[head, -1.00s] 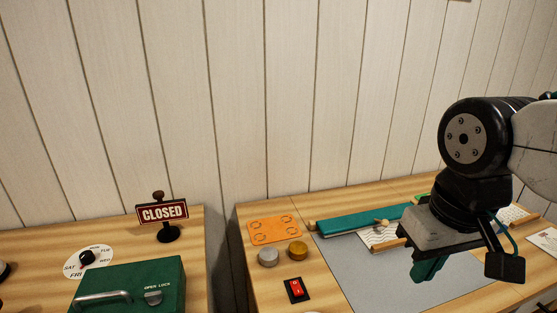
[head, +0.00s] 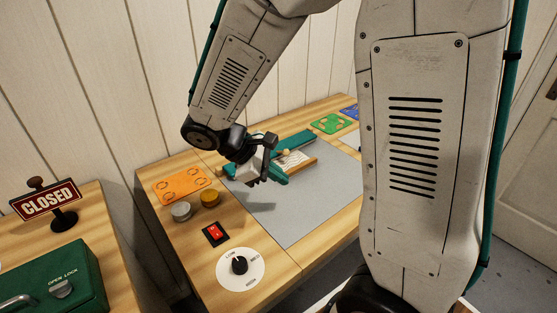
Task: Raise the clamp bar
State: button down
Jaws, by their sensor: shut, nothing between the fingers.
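The clamp bar, taken here to be the long teal bar (head: 296,139), lies across the back of a grey mat (head: 285,212). A small pale wooden knob (head: 285,153) shows at its near side. My gripper (head: 279,177), with teal fingers, is shut and empty. It is in front of the bar in the picture and hides its middle part. I cannot tell whether the fingers touch the bar. A patterned sheet with a wooden strip (head: 303,166) lies just right of my gripper, partly hidden by it.
A green plate (head: 333,123) lies behind. The mat's front is clear.

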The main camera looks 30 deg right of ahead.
aim_at(278, 151)
jog(key=w+f+n+h, duration=0.1)
jog(key=w+n, duration=0.1)
jog(key=w+f+n+t+h, duration=0.1)
jog(key=w+f+n, duration=0.1)
jog(key=w, duration=0.1)
jog(key=w+f+n+t+h, duration=0.1)
jog(key=w+f+n, duration=0.1)
jog(key=w, duration=0.1)
jog(key=shift+w+d, duration=0.2)
jog(key=shift+w, duration=0.05)
jog(key=w+n+t, duration=0.1)
jog(key=w+n+h, duration=0.1)
jog(key=w, duration=0.1)
jog(key=w+r+n+t, duration=0.1)
jog(key=w, duration=0.1)
jog(key=shift+d+r+t, duration=0.1)
jog(key=shift+d+t, duration=0.15)
jog(key=shift+t, duration=0.05)
jog(key=x, duration=1)
jog(key=shift+d+r, duration=0.1)
jog(key=shift+r, duration=0.05)
